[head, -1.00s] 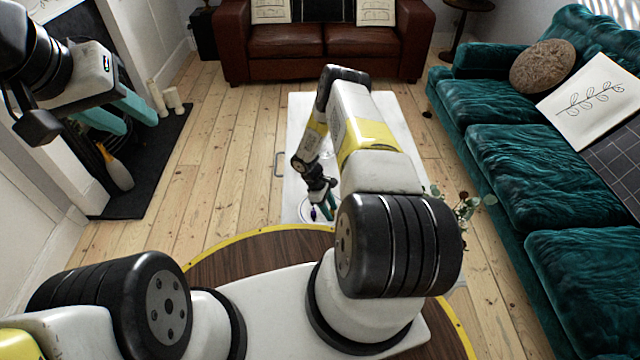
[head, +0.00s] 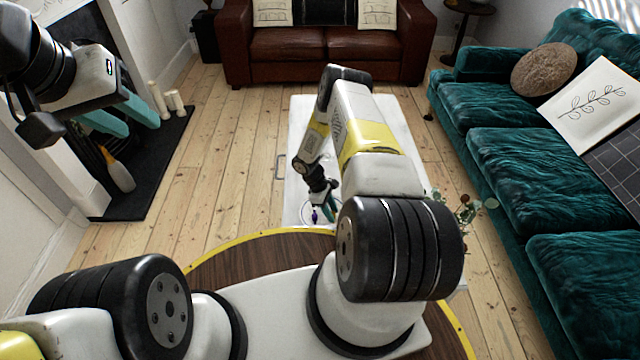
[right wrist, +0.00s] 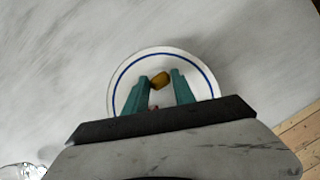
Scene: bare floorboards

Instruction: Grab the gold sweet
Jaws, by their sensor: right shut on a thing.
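The gold sweet (right wrist: 160,79) is a small rounded golden-brown piece over the white plate with a blue ring (right wrist: 203,69), in the right wrist view. My right gripper (right wrist: 159,84) has its teal fingers on either side of the sweet and is shut on it. I cannot tell whether the sweet still touches the plate. In the head view my right gripper (head: 328,211) is low over the plate, and the sweet cannot be made out. My left gripper (head: 128,118) is at the upper left, its teal fingers apart and empty, far from the plate.
The plate stands on a white marbled table (head: 297,190). A small purple thing (head: 315,215) shows by my right gripper. A leafy plant (head: 466,208) is right of my arm. A green sofa (head: 510,160) lines the right, and a brown sofa (head: 285,42) the back. Floorboards at left are clear.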

